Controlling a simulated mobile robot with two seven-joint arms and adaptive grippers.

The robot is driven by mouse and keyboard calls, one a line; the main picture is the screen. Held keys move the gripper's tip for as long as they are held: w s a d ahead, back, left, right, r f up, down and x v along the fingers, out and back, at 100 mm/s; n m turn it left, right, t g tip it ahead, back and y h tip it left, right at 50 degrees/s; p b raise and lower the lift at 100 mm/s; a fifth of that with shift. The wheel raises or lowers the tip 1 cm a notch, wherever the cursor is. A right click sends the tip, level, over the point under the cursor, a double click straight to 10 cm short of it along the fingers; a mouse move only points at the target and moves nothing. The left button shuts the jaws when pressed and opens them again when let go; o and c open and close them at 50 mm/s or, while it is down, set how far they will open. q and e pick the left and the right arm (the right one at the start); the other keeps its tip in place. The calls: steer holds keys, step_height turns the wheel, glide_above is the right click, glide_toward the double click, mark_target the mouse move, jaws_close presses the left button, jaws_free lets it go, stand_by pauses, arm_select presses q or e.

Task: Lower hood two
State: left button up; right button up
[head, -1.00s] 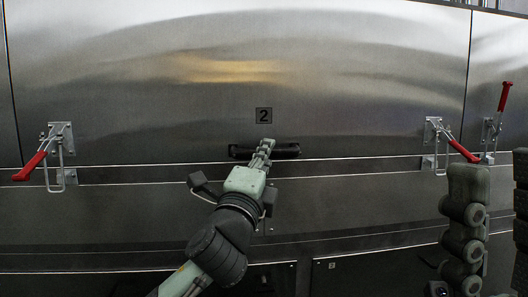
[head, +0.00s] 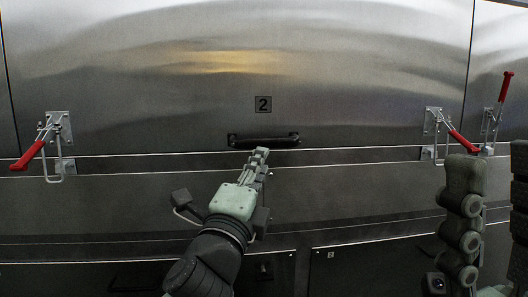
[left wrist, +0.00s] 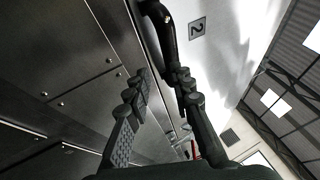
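Hood two (head: 330,75) is a wide brushed-steel panel marked "2" (head: 263,104). Its lower edge meets the bright seam above the panel below, with no clear gap. Its black bar handle (head: 280,141) is near that edge. My left gripper (head: 261,154) is just below and in front of the handle, holding nothing. In the left wrist view its fingers (left wrist: 160,85) are apart, with the handle (left wrist: 160,22) beyond the fingertips. My right gripper (head: 492,165) points up at the right edge, close to the camera, fingers apart and empty, partly cut off.
Toggle latches with red levers sit left (head: 28,156) and right (head: 463,142) of the hood, both levers slanting down. I cannot tell whether their loops are hooked. Another red lever (head: 505,87) stands upright on the neighbouring panel. Lower steel panels (head: 340,185) run underneath.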

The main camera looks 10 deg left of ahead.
arm_select(q)
steer(key=v, duration=0.7)
steer(key=shift+r, duration=0.3)
steer(key=shift+a, duration=0.1)
